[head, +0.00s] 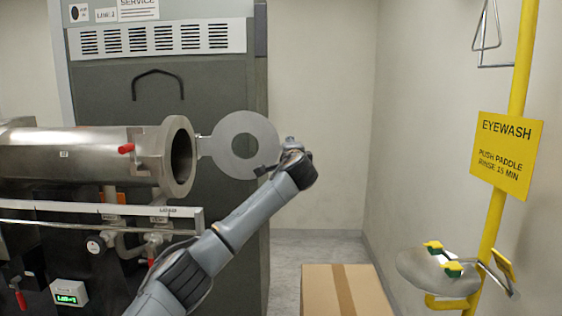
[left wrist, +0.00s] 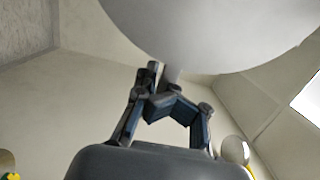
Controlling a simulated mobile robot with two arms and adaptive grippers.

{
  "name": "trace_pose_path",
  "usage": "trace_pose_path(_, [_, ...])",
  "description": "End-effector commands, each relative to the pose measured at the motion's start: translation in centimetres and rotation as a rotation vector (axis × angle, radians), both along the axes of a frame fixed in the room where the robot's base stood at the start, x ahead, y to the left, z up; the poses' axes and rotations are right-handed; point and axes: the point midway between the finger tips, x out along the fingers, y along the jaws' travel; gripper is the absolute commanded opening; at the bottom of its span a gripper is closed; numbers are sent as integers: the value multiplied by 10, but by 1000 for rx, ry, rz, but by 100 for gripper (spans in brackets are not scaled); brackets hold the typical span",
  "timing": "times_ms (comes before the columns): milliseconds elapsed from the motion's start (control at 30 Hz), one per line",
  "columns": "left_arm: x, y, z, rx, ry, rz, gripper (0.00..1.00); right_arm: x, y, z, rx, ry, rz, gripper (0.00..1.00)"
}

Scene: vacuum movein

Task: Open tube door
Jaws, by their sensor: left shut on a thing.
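The tube (head: 85,152) is a metal cylinder lying level at the left of the head view, and its flanged mouth (head: 181,156) is uncovered and dark inside. The tube door (head: 240,121) is a round metal plate with a darker round centre, swung out to the right of the mouth on a side hinge (head: 205,146). My left gripper (head: 264,171) is at the door's lower right edge. In the left wrist view the door (left wrist: 215,35) fills the top, and my left gripper (left wrist: 168,98) is shut on a thin rod-like door handle (left wrist: 172,75). My right gripper is not in view.
A dark grey cabinet (head: 215,85) stands behind the tube and door. A cardboard box (head: 325,290) is on the floor at bottom centre. A yellow eyewash station (head: 505,160) with a basin (head: 435,275) is at the right. Space between door and right wall looks free.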

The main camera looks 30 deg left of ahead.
Motion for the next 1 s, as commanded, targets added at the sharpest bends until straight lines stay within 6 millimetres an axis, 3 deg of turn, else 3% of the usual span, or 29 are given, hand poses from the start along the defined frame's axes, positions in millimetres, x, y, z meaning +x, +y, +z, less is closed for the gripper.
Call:
trace_pose_path(167, [-11, -9, -1, 0, 0, -2, 0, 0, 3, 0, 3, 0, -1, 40])
trace_pose_path(700, [-85, -66, 0, 1, -1, -2, 0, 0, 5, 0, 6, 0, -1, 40])
trace_pose_path(1000, [-95, -72, 0, 0, 1, 1, 0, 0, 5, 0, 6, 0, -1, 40])
